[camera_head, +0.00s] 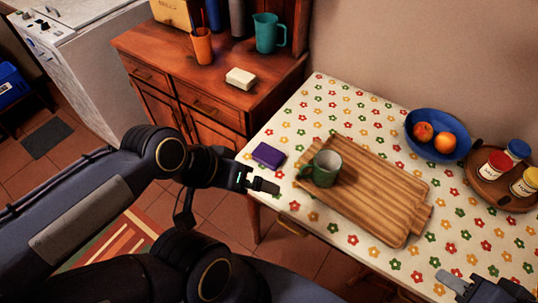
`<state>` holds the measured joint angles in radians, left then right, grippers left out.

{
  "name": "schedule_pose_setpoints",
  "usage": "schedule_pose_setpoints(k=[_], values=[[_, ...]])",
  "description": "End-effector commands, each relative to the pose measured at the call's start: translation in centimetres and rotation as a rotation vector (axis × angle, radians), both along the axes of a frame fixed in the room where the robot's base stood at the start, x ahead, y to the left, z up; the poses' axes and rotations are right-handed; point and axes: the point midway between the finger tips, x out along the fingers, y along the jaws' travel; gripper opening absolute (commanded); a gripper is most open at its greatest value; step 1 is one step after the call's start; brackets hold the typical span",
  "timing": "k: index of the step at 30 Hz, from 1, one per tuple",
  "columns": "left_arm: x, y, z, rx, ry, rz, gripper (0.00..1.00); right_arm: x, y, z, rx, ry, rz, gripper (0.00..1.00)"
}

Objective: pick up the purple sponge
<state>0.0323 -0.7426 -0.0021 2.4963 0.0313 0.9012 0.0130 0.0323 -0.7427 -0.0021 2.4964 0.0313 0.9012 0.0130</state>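The purple sponge (268,155) lies flat near the left edge of the flowered table (384,262). My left gripper (264,186) is just in front of the sponge and a little left of it in the picture. A gap shows between them, and I cannot tell whether its fingers are apart. My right gripper (485,284) is at the bottom right, over the table's front part and far from the sponge. Its fingers look spread, with nothing visible between them; its lower part is cut off by the frame.
A wooden board (375,200) bears a green mug (321,169) right of the sponge. A blue bowl (437,135) of fruit and a round tray (484,184) with jars stand at the right. A wooden cabinet (155,47) holds a white block (240,78) and cups.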

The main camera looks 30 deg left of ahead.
Motion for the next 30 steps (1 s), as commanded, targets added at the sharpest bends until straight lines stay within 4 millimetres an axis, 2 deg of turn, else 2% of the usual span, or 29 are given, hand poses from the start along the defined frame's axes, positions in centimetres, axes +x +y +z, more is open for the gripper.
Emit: schedule_pose_setpoints(k=[1, 5, 8, 11, 14, 18, 21, 25, 30], values=[[0.0, 0.0, 0.0, 0.000, 0.000, 0.000, 0.97, 0.0, 0.0, 0.0, 0.000, 0.000, 0.000, 0.36], [0.6, 0.3, -0.1, 0.026, 0.002, -0.046, 0.80, 0.0, 0.0, -0.3, 0.000, 0.000, 0.000, 0.36], [2.4, 1.1, -0.4, 0.102, 0.001, -0.180, 0.80, 0.0, 0.0, -1.1, 0.000, 0.000, 0.000, 0.36], [5.5, 2.5, -1.3, 0.222, 0.003, -0.406, 0.80, 0.0, 0.0, -2.2, 0.000, 0.000, 0.000, 0.36], [9.4, 4.0, -3.0, 0.354, 0.007, -0.679, 0.80, 0.0, 0.0, -3.3, 0.000, 0.000, 0.000, 0.36], [14.8, 5.7, -6.6, 0.513, 0.023, -1.079, 0.80, 0.0, 0.0, -4.6, 0.000, 0.000, 0.000, 0.36], [18.0, 6.5, -9.4, 0.594, 0.035, -1.338, 0.80, 0.0, 0.0, -5.4, 0.000, 0.000, 0.000, 0.36], [20.8, 7.2, -12.2, 0.655, 0.052, -1.588, 0.80, 0.0, 0.0, -6.0, 0.000, 0.000, 0.000, 0.36], [22.2, 7.5, -13.9, 0.682, 0.059, -1.732, 0.80, 0.0, 0.0, -6.2, 0.000, 0.000, 0.000, 0.36]])
